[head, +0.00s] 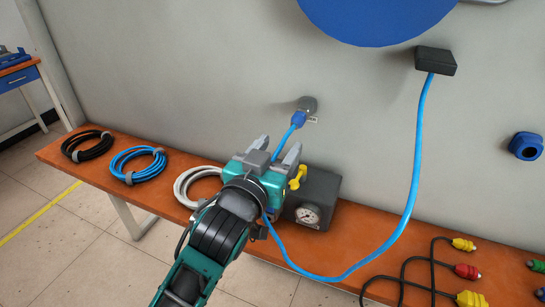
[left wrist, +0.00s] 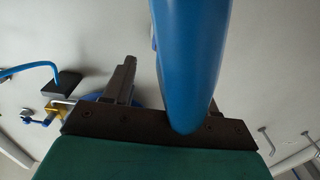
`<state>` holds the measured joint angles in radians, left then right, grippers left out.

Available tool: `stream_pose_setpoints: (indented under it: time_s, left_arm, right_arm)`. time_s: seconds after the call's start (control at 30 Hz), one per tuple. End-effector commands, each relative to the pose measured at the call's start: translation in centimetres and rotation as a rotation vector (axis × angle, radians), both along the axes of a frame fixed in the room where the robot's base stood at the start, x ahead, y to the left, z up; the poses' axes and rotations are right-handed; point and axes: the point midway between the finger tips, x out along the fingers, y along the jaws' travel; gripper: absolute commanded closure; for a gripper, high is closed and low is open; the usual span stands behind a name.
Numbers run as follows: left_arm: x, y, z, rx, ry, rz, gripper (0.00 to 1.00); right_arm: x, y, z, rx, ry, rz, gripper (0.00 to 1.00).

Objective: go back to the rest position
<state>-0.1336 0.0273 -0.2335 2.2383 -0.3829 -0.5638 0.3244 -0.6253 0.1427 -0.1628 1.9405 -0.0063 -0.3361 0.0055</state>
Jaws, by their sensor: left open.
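My left gripper (head: 277,147) is open in front of the grey wall panel, over the orange bench. A blue plug (head: 298,118) sits at a grey wall socket (head: 308,104) just beyond the fingertips. Its blue cable (head: 283,148) runs down from the plug toward my fingers and passes behind the gripper. In the left wrist view, the blue cable (left wrist: 190,60) crosses close in front of the camera and hides part of the jaws; one dark finger (left wrist: 122,80) shows left of it. I cannot tell whether the cable touches the fingers. My right gripper is in neither view.
A dark box with a gauge (head: 308,215) and yellow valve stands close right of my gripper. Black (head: 87,146), blue (head: 137,165) and white (head: 193,187) coils lie left on the orange bench (head: 375,235). A blue cable (head: 414,150) hangs from a black wall box (head: 435,62).

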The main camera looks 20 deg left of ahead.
Motion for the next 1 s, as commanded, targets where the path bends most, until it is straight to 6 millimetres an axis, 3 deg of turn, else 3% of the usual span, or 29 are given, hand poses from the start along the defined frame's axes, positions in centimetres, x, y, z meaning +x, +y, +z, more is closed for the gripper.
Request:
stream_pose_setpoints:
  time_s: [0.1, 0.33, 0.43, 0.57, 0.7, 0.8, 0.9, 1.0]
  left_arm:
    - [-1.3, 0.0, -0.1, 0.000, 0.001, -0.001, 0.43]
    - [-2.1, 0.1, 0.0, 0.001, 0.000, 0.000, 0.43]
    - [-2.2, 0.0, -1.4, 0.010, 0.028, -0.009, 0.43]
    - [-3.3, -0.2, -7.4, 0.039, 0.148, -0.046, 0.43]
    - [-6.8, -0.1, -16.4, 0.072, 0.327, -0.102, 0.43]
    - [-10.0, 0.4, -21.9, 0.085, 0.440, -0.133, 0.43]
    - [-13.0, 0.9, -25.8, 0.092, 0.524, -0.153, 0.43]
    - [-15.1, 1.3, -28.1, 0.096, 0.576, -0.163, 0.43]
  right_arm:
    - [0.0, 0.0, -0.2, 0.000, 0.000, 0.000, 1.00]
    - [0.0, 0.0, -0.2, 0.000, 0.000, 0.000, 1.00]
    - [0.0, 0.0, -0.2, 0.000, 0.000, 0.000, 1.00]
    - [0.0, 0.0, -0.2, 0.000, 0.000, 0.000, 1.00]
    - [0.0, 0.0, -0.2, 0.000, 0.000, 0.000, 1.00]
    - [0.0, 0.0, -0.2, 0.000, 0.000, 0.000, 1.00]
    - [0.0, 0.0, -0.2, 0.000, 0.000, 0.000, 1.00]
    - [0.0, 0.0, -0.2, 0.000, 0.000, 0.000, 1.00]
